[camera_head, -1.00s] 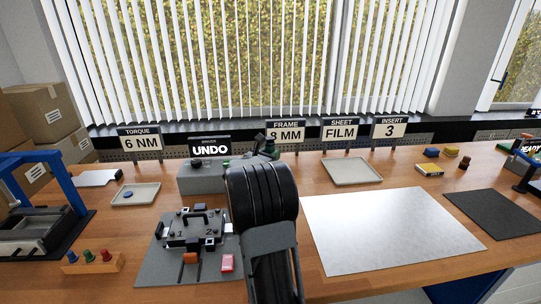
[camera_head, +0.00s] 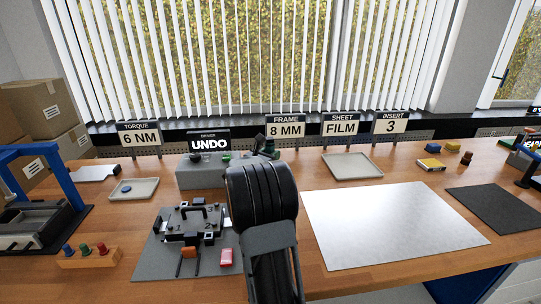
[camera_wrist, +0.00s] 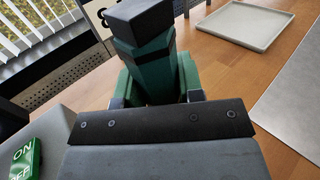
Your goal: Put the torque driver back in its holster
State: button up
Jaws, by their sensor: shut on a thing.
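My gripper (camera_wrist: 156,99) is shut on the torque driver (camera_wrist: 146,50), a green tool with a dark block-shaped top, in the wrist view. A wider green part surrounds its lower end; I cannot tell whether this is the driver's body or the holster. In the head view a dark and green piece (camera_head: 266,146) shows just behind my wrist, at the right end of the grey driver box (camera_head: 196,177). The box's screen (camera_head: 209,144) reads UNDO. My fingers are hidden behind my arm there. No holster can be made out clearly.
A green ON/OFF switch (camera_wrist: 25,158) is at left in the wrist view. An empty tray (camera_head: 352,166) stands right of the box. A fixture (camera_head: 193,222) on a grey mat lies in front. Sign boards (camera_head: 286,127) stand behind. A large pale sheet (camera_head: 390,226) covers the right.

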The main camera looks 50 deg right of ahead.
jog(key=shift+f+b, duration=0.55)
jog(key=shift+f, duration=0.05)
jog(key=o, duration=1.1)
jog(key=shift+f, duration=0.1)
jog(key=shift+a, duration=0.15)
jog(key=a, duration=0.4)
jog(key=s+a, duration=0.1)
jog(key=a, duration=0.4)
jog(key=s+a, duration=0.1)
jog(key=a, duration=0.3)
jog(key=shift+s+a, duration=0.15)
jog(key=shift+a, duration=0.05)
